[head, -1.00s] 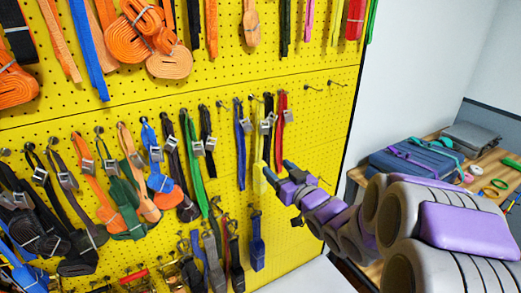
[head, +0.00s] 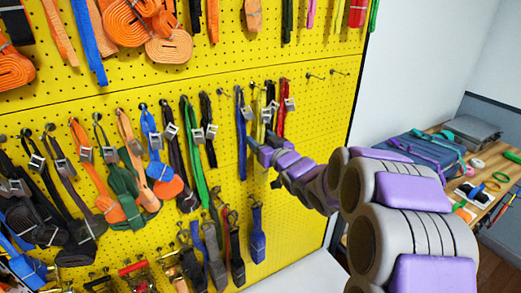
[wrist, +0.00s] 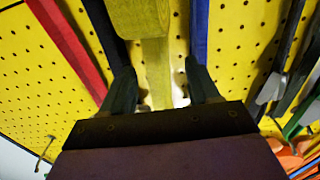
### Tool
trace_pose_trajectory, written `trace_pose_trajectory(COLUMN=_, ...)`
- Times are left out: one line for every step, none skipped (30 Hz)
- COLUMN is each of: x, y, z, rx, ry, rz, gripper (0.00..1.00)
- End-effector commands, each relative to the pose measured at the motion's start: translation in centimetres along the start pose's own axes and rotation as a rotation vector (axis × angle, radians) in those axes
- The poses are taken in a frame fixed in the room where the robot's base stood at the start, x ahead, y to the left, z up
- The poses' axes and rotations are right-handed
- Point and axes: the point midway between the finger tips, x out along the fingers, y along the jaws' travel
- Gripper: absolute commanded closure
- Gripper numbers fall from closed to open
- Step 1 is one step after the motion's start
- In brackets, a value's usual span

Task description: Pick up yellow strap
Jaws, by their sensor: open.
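The yellow strap (wrist: 156,72) hangs against the yellow pegboard. In the wrist view it runs between my two dark fingers, with a thicker rolled part at the top of the picture. My gripper (wrist: 159,68) is open, one finger on each side of the strap; I cannot tell whether either touches it. In the head view my gripper (head: 261,143) is at the strap row, and only a small upper piece of the yellow strap (head: 258,127) shows above it. The rest is hidden behind my gripper and arm.
A blue strap (head: 241,135) hangs close on the left, and black and red straps (head: 284,105) hang close on the right. Many other straps fill the board further left. Bare hooks (head: 326,74) are at the right. A cluttered wooden table (head: 490,212) stands beyond the board's right edge.

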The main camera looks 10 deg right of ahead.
Motion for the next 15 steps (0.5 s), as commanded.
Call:
trace_pose_trajectory(x=0.8, y=-0.1, z=0.3, rx=0.0, ry=-0.002, rz=-0.002, gripper=0.39)
trace_pose_trajectory(x=1.1, y=-0.1, z=0.4, rx=0.0, ry=-0.003, rz=-0.002, gripper=0.39)
trace_pose_trajectory(x=1.6, y=0.0, z=0.3, rx=-0.001, ry=-0.003, rz=-0.001, gripper=0.39)
trace_pose_trajectory(x=1.8, y=0.0, z=0.2, rx=-0.001, ry=-0.002, rz=0.0, gripper=0.39)
trace_pose_trajectory(x=2.0, y=0.0, z=0.2, rx=-0.001, ry=-0.001, rz=0.0, gripper=0.39)
trace_pose_trajectory(x=2.1, y=0.0, z=0.1, rx=-0.001, ry=-0.001, rz=0.0, gripper=0.39)
trace_pose_trajectory(x=2.2, y=0.0, z=0.1, rx=0.0, ry=-0.001, rz=0.0, gripper=0.39)
trace_pose_trajectory(x=2.2, y=0.0, z=0.1, rx=0.0, ry=-0.001, rz=0.0, gripper=0.39)
trace_pose_trajectory(x=2.1, y=0.0, z=0.0, rx=0.0, ry=-0.001, rz=0.001, gripper=0.39)
trace_pose_trajectory(x=2.1, y=0.0, z=0.0, rx=0.0, ry=-0.001, rz=0.0, gripper=0.39)
trace_pose_trajectory(x=2.1, y=0.0, z=0.0, rx=0.0, ry=-0.001, rz=0.0, gripper=0.39)
trace_pose_trajectory(x=2.1, y=0.0, z=0.0, rx=0.0, ry=-0.001, rz=0.001, gripper=0.39)
trace_pose_trajectory(x=2.1, y=0.0, z=0.0, rx=0.0, ry=-0.001, rz=0.001, gripper=0.41)
trace_pose_trajectory(x=2.1, y=0.0, z=0.0, rx=0.0, ry=-0.001, rz=0.001, gripper=0.44)
trace_pose_trajectory(x=2.1, y=0.0, z=0.0, rx=0.0, ry=-0.001, rz=0.0, gripper=0.48)
